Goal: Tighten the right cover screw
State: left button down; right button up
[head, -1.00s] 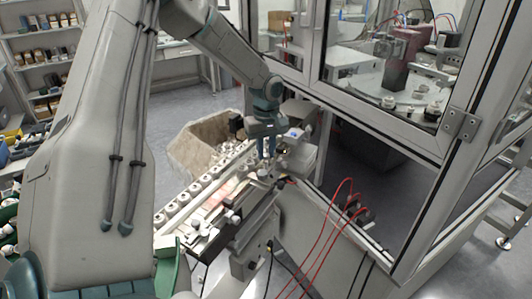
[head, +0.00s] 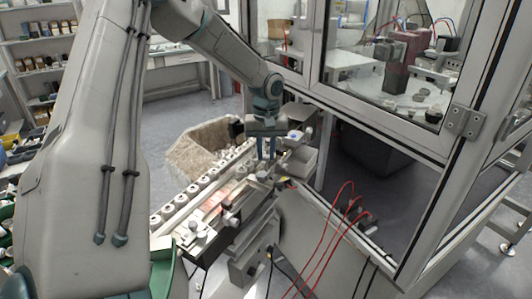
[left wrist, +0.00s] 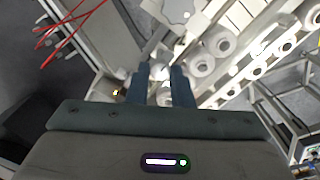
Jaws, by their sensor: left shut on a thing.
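My left gripper (head: 265,158) points down at the far right end of the feeder track. Its two fingers are close together, shut on a small pale piece that shows between the fingertips in the left wrist view (left wrist: 160,72). By its place this is the right cover screw, though its head is mostly hidden by the fingers. A round grey part (head: 263,176) sits just below the fingertips. A pale knob (head: 192,227) stands at the near end of the track's cover. My right gripper is not in view.
A row of white caps (head: 192,191) runs along the track's left side. The glazed machine frame (head: 390,130) rises close on the right, with red hoses (head: 320,240) looping in front. Grey floor is free behind the crate.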

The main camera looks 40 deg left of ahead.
pick_arm(q)
jog(key=shift+w+r+m+b, duration=0.1)
jog(key=shift+m+b, duration=0.4)
jog(key=shift+m, duration=3.9)
jog(key=shift+r+m, duration=0.1)
jog(key=shift+m, duration=4.3)
jog(key=c, duration=1.4)
grip_release()
jog(key=shift+o, duration=0.6)
